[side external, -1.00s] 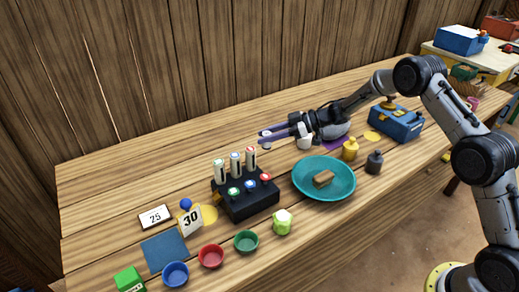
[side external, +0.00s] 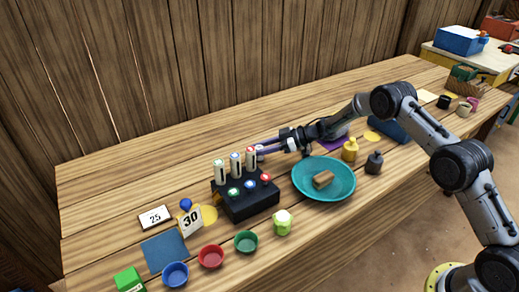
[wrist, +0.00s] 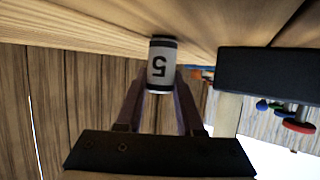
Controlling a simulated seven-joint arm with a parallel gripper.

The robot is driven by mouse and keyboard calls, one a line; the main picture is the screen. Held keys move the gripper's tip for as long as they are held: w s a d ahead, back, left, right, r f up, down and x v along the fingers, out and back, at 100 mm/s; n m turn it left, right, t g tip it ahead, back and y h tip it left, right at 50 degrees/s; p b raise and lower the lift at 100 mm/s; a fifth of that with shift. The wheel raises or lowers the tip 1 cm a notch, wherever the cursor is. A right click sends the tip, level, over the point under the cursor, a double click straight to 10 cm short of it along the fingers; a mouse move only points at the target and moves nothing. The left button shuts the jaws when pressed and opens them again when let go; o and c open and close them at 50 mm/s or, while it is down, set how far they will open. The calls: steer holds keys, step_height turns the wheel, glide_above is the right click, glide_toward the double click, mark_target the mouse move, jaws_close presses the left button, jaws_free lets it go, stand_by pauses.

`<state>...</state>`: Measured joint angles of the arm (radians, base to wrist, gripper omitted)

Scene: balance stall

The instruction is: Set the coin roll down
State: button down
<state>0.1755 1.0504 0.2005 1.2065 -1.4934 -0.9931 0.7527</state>
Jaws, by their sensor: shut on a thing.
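A white coin roll with dark ends and an upside-down "5" (wrist: 161,66) is between the fingertips of my gripper (wrist: 160,85) in the wrist view. My gripper is shut on it. In the side view my gripper (side external: 261,149) is low, just behind and right of the black rack (side external: 250,203), and the held roll is mostly hidden there. I cannot tell whether the roll touches the table (side external: 120,185). Three other rolls, including the red-topped one (side external: 251,158), stand upright in the rack. The rack also shows in the wrist view (wrist: 265,75).
A teal dish (side external: 338,190) with a brown block (side external: 323,179) is right of the rack. A yellow bottle (side external: 350,149) stands behind the dish. The table's back left is clear.

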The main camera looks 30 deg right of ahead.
steer(key=c, duration=0.5)
jaws_free()
steer(key=shift+f, duration=0.15)
steer(key=shift+c, duration=0.2)
steer(key=shift+r, duration=0.2)
steer(key=v, duration=1.2)
steer(key=shift+r, duration=0.15)
